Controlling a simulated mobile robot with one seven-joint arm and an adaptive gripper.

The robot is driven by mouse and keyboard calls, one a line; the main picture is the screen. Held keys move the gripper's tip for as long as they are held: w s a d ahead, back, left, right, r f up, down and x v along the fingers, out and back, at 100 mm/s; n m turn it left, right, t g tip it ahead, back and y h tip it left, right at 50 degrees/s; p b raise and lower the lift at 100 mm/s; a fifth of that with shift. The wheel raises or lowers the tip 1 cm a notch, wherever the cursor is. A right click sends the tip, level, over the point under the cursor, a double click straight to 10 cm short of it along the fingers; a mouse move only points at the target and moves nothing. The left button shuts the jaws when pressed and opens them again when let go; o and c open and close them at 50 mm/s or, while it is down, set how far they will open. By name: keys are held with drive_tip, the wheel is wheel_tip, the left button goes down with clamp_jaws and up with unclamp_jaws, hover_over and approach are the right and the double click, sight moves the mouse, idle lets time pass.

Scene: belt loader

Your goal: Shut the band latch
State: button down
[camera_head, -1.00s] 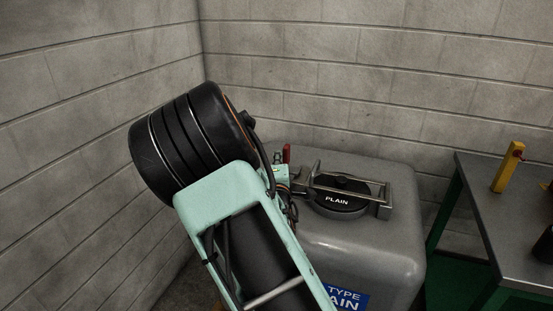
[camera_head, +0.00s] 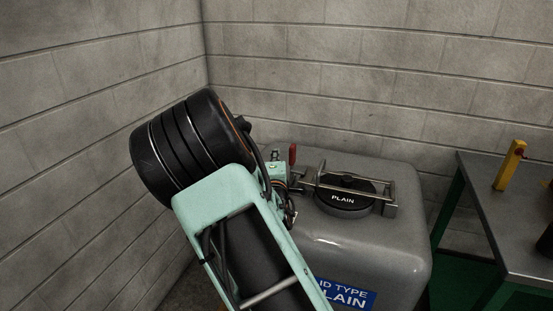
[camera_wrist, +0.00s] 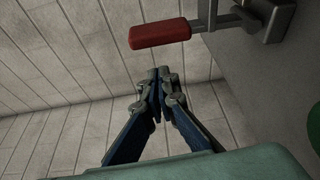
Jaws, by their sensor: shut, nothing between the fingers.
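The band latch's red handle (camera_head: 292,154) stands up at the back left of the grey tank's top in the head view. In the wrist view the red handle (camera_wrist: 160,33) lies across the top, joined to a metal lever and bracket (camera_wrist: 265,18) at upper right. A metal bar frame (camera_head: 350,190) crosses the black lid marked PLAIN (camera_head: 343,200). My gripper (camera_wrist: 160,75) is shut and empty, its tips just below the red handle in the wrist picture, apparently apart from it. In the head view my arm mostly hides the gripper.
The grey tank (camera_head: 375,240) fills the middle, close to block walls behind and at left. A metal-topped bench (camera_head: 500,215) with green legs and a yellow post (camera_head: 509,166) stands at right. A gap separates tank and bench.

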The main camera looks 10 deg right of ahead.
drive_tip(key=a+p+v, duration=0.1)
drive_tip(key=p+v, duration=0.1)
drive_tip(key=v, duration=0.7)
drive_tip(key=shift+s+f, duration=0.2)
drive_tip(key=shift+s, duration=0.05)
drive_tip(key=shift+a, duration=0.15)
